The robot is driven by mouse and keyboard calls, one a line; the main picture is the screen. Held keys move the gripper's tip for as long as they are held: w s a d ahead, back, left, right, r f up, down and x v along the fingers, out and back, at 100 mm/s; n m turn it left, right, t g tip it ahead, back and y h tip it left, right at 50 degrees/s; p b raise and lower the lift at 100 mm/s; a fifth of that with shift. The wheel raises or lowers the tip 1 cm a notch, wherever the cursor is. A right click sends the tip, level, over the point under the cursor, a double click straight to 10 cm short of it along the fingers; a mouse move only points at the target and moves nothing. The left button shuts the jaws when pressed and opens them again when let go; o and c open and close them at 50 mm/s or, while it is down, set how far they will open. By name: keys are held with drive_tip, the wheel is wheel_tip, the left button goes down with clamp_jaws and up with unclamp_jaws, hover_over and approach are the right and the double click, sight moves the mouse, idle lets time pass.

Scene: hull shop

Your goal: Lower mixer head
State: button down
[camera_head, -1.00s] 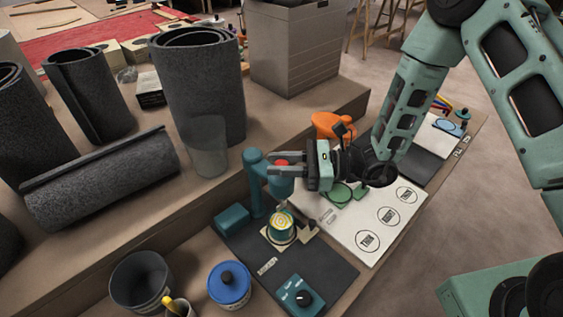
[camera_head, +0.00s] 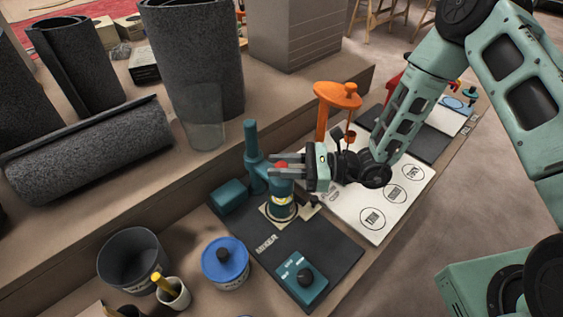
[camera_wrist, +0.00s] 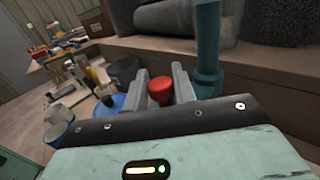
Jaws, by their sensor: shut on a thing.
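The teal mixer stands on the dark mat (camera_head: 335,249). Its column (camera_head: 251,142) is upright, and its mixer head (camera_head: 284,185) sits low, at the cup (camera_head: 281,208) on a pale square. The head hides most of the cup, so I cannot tell how far it reaches in. My gripper (camera_head: 288,172) comes from the right and is shut on the red knob (camera_head: 281,165) atop the head. The wrist view shows the red knob (camera_wrist: 160,91) between my two fingers, with the teal column (camera_wrist: 208,45) just right.
A control box with a dark dial (camera_head: 303,279) is at the mat's front. A blue-lidded tub (camera_head: 225,257), dark bucket (camera_head: 132,262) and white cup (camera_head: 174,293) stand left. A white board (camera_head: 400,185) and orange stand (camera_head: 321,122) are beyond my gripper. Grey rolls (camera_head: 95,140) fill the upper shelf.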

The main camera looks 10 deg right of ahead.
drive_tip(key=shift+f, duration=0.3)
drive_tip(key=c, duration=1.2)
unclamp_jaws()
drive_tip(key=shift+r, duration=0.1)
drive_tip(key=s+d, duration=0.1)
drive_tip(key=d, duration=0.4)
drive_tip(key=s+d, duration=0.1)
drive_tip(key=d, duration=0.5)
drive_tip(key=d+b, duration=0.1)
drive_tip(key=d, duration=0.5)
drive_tip(key=shift+s+d, duration=0.15)
drive_tip(key=shift+s, duration=0.25)
